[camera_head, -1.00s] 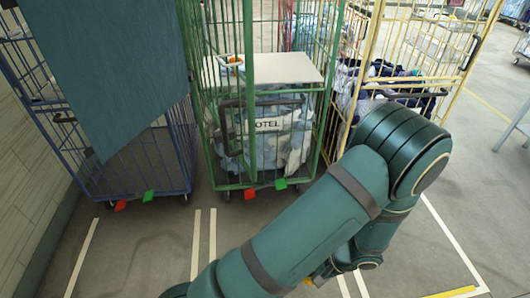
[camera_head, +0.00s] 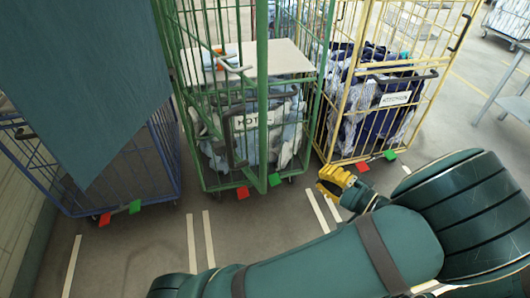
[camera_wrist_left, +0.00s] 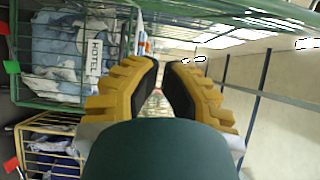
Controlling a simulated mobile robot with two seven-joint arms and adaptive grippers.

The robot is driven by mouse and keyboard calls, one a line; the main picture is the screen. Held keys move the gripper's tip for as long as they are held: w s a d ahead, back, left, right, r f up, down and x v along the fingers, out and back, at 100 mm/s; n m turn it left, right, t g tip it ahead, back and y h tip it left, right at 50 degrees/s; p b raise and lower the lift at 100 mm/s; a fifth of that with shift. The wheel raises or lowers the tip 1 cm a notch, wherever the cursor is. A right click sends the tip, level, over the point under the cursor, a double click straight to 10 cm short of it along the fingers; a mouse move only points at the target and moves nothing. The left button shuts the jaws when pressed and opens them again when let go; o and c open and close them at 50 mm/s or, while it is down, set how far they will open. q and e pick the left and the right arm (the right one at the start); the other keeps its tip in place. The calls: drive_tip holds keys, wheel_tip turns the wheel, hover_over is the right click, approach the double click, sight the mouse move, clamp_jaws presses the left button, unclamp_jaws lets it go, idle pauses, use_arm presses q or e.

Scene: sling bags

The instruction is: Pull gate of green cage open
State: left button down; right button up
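The green cage (camera_head: 262,120) stands upright in the middle of the head view, with a dark handle (camera_head: 229,142) across its gate bars. I cannot tell from these frames whether the gate is fully shut. The green cage is also at the upper left of the left wrist view (camera_wrist_left: 85,103). My left gripper (camera_head: 332,183) has yellow fingers with black pads. It is right of the green cage's lower front corner, low in front of the yellow cage, touching neither. Its fingers are apart with a narrow empty gap (camera_wrist_left: 161,64). My right gripper is not in view.
A blue cage (camera_head: 150,165) with a teal panel (camera_head: 85,80) stands left. A yellow cage (camera_head: 344,120) with laundry stands right of the green one. Floor in front is mostly clear.

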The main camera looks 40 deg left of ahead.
use_arm(q)
drive_tip(key=s+a, duration=0.2)
drive_tip(key=a, duration=1)
drive_tip(key=shift+s+r, duration=0.15)
idle(0.3)
